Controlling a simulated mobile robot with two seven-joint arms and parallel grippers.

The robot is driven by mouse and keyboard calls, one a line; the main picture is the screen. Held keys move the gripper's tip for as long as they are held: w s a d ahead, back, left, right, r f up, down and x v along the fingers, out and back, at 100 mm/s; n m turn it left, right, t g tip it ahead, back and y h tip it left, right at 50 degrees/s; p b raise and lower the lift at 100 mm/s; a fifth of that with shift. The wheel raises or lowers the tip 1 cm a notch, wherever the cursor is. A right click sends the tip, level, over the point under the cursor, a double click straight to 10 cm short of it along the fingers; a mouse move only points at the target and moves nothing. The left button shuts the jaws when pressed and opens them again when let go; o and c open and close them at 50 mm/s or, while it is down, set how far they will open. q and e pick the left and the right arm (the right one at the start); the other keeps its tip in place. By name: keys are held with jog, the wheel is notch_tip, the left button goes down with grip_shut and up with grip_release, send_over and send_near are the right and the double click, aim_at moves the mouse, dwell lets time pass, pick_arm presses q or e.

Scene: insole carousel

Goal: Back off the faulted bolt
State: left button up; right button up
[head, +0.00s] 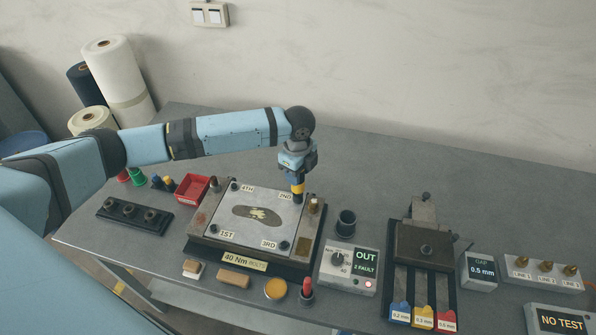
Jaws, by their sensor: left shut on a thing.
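My left gripper (297,172) is shut on a dark driver tool with a yellow band (298,188). The tool points down at the plate's back right corner, by the 2ND label. The bolt there is hidden behind the tool; I cannot tell whether the tool touches it. The light square plate (222,213) has an insole-shaped dark patch and corner labels 1ST, 2ND, 3RD and 4TH. Bolt heads show near 4TH (235,186), 1ST (211,234) and 3RD (284,245). A display (366,261) reads OUT, 2 FAULT, with a red light below. My right gripper is not in view.
A dark cup (346,223) stands right of the plate. A red bin (194,190) and a black socket rack (134,215) lie left. Small blocks, a yellow tin (275,289) and a red-topped stick (307,290) line the front. A sliding fixture (425,244) stands right. The back table is clear.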

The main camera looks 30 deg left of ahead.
pick_arm(q)
jog(key=shift+s+r, duration=0.1)
dwell(0.6)
jog(key=shift+r, duration=2.8)
